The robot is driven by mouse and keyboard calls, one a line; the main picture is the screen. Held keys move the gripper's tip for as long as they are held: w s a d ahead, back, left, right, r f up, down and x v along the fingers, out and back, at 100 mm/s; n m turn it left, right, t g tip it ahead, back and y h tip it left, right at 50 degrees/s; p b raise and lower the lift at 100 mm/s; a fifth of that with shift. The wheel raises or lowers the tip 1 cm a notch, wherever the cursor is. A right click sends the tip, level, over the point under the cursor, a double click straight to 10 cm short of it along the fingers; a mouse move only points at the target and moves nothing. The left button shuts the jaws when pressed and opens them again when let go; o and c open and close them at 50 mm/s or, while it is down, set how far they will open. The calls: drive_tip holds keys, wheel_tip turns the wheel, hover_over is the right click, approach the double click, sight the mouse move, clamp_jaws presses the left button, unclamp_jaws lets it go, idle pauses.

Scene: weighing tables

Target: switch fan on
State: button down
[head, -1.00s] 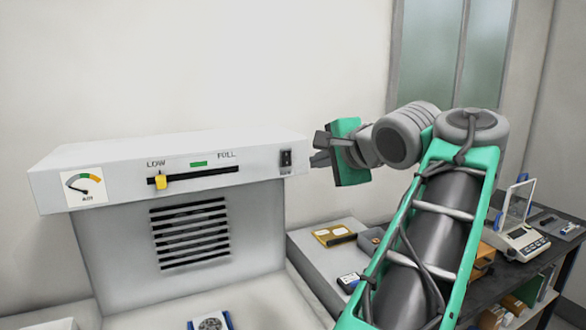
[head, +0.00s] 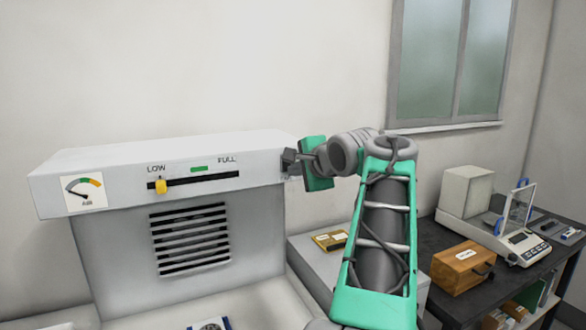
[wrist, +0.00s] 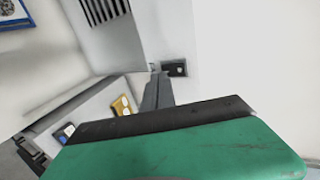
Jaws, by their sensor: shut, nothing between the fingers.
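The white hood (head: 120,170) stands at the left with a black vent grille (head: 190,238). Its front panel carries an airflow gauge (head: 84,191), a green lamp (head: 199,169) and a yellow slider knob (head: 161,186) near LOW. My gripper (head: 287,161) is shut and empty at the right end of this panel, covering the rocker switch in the head view. In the wrist view the dark switch (wrist: 175,68) shows just beyond and right of my shut fingertips (wrist: 156,73). I cannot tell whether they touch it, or which way the switch is set.
A yellow case (head: 329,241) lies on the surface right of the hood. A dark table at the right holds a wooden box (head: 462,267), a pale box (head: 466,192) and a balance (head: 527,246). A window (head: 450,60) is in the wall behind.

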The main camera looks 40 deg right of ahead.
drive_tip(key=shift+w+d, duration=0.3)
drive_tip(key=shift+w, duration=0.6)
drive_tip(key=shift+w+f+p, duration=0.15)
drive_tip(key=shift+p, duration=0.15)
drive_tip(key=shift+r+p, duration=0.95)
drive_tip(key=shift+f, duration=0.1)
drive_tip(key=f+v, duration=0.1)
drive_tip(key=v, duration=1.3)
